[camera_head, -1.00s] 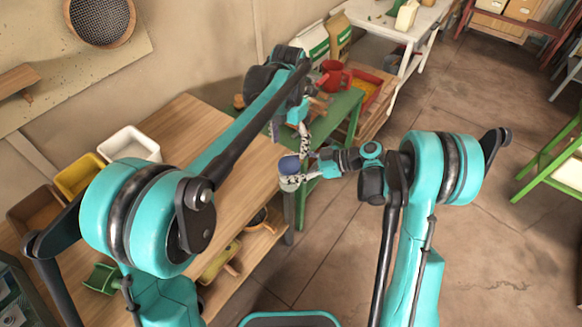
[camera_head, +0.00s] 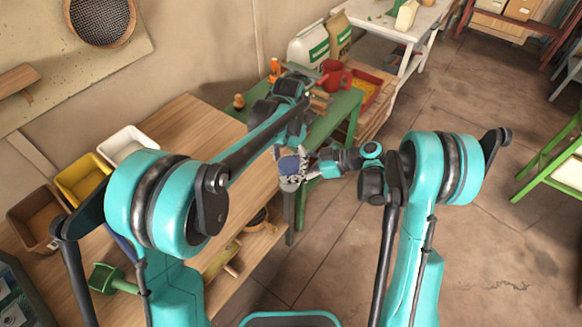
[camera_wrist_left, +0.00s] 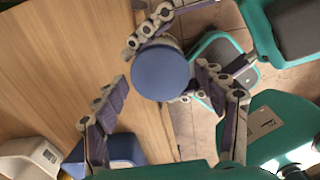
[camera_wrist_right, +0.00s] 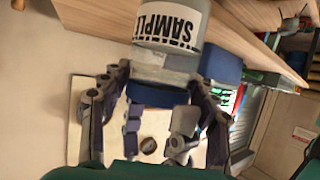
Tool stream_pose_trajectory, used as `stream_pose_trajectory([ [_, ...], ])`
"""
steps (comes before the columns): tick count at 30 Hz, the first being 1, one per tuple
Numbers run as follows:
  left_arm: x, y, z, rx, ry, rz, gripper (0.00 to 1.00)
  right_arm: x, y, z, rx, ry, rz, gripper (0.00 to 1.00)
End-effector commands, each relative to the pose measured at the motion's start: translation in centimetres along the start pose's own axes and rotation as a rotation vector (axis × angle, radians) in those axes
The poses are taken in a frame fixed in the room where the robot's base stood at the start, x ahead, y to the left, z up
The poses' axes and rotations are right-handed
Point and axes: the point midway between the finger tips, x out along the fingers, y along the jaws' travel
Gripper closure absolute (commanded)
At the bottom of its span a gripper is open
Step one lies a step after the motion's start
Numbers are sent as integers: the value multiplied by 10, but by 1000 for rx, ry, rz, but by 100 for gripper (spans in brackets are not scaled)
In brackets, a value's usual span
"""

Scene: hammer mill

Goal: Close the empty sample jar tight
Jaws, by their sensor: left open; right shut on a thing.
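The sample jar (camera_wrist_right: 165,62) is clear, with a white label reading SAMPLE; it is upside down in the right wrist view. A round blue lid (camera_wrist_left: 160,74) sits on its mouth; it also shows in the head view (camera_head: 289,164). How tight it is cannot be told. My right gripper (camera_wrist_right: 155,85) is shut on the jar's body below the lid, holding it off the table's right end. My left gripper (camera_wrist_left: 172,108) is open above the jar, its fingers spread on either side of the lid, apparently apart from it.
A wooden table (camera_head: 185,125) carries white, yellow and brown bins along its left. Open floor (camera_head: 440,180) lies to the right.

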Motion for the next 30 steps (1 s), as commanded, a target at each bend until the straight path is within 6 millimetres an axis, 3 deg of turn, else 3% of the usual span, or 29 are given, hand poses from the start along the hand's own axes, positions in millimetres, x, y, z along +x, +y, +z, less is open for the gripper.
stream_pose_trajectory([
  [8, 1, 0, 0, 0, 0, 0, 32, 0, 0, 0, 0, 0, 0, 100],
  [12, 1, 0, 0, 0, 0, 0, 69, 0, 0, 0, 0, 1, 0, 100],
  [13, 1, 0, 0, 0, 0, 0, 74, 0, 0, 0, 0, 1, 0, 100],
  [16, 1, 0, 0, 0, 0, 0, 74, 0, 0, 0, 0, 1, 0, 100],
  [17, 1, 0, 0, 0, 0, 0, 34, 0, 0, 0, 0, 1, 0, 100],
  [19, 1, 0, 0, 0, 0, 0, 19, 0, 0, 0, 0, 1, 0, 100],
  [30, -6, 0, 0, 0, 0, 0, 19, 0, 0, 0, 0, 0, 1, 100],
])
